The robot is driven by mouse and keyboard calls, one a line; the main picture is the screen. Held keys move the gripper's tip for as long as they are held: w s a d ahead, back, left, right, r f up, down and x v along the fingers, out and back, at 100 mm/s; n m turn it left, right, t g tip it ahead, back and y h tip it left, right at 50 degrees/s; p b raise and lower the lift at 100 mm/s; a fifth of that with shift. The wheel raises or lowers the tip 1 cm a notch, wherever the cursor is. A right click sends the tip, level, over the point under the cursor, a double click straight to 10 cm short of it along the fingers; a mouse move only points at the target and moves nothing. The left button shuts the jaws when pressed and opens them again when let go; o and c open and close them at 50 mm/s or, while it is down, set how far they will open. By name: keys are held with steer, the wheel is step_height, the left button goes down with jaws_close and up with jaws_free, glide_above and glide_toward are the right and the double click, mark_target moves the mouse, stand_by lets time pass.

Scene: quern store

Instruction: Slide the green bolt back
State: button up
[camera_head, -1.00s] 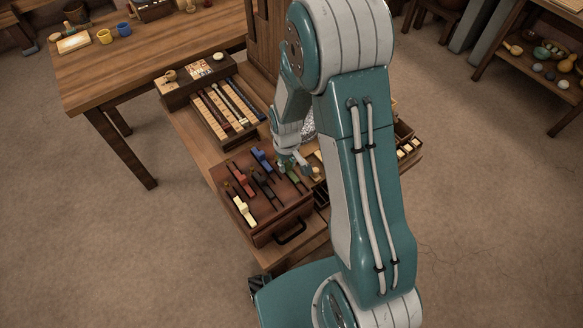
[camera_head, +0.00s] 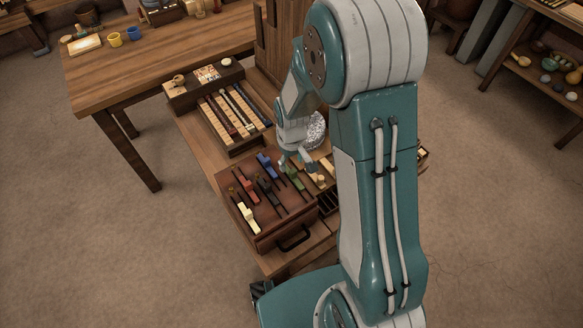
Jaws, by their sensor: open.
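The green bolt (camera_head: 295,179) sits in its track near the right end of the dark wooden box (camera_head: 267,231). Beside it on the same box are a blue bolt (camera_head: 265,161), a red bolt (camera_head: 251,191), a dark bolt (camera_head: 268,186) and a cream-yellow bolt (camera_head: 249,216). My gripper (camera_head: 299,162) is open, just above and beyond the green bolt in the picture, with its fingers pointing down. Contact with the bolt cannot be made out, and the fingers hide part of the box's far right corner.
A black handle (camera_head: 294,240) is on the box's front. Behind stands a tray of coloured strips (camera_head: 233,113). A silvery rounded thing (camera_head: 316,130) is close behind my gripper. A compartment tray (camera_head: 328,202) lies to the right, partly hidden by my arm.

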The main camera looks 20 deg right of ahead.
step_height(320, 180, up, 8)
steer(key=shift+f, duration=0.2)
steer(key=shift+a, duration=0.1)
stand_by(0.3)
steer(key=s+d+r+m+t, duration=0.1)
steer(key=s+r+m+t, duration=0.2)
steer(key=s+r, duration=1.5)
steer(key=r+t, duration=0.1)
steer(key=t, duration=0.1)
steer(key=shift+s+d+r+m+t, duration=0.25)
steer(key=shift+d+r+m+t, duration=0.05)
steer(key=shift+r, duration=0.05)
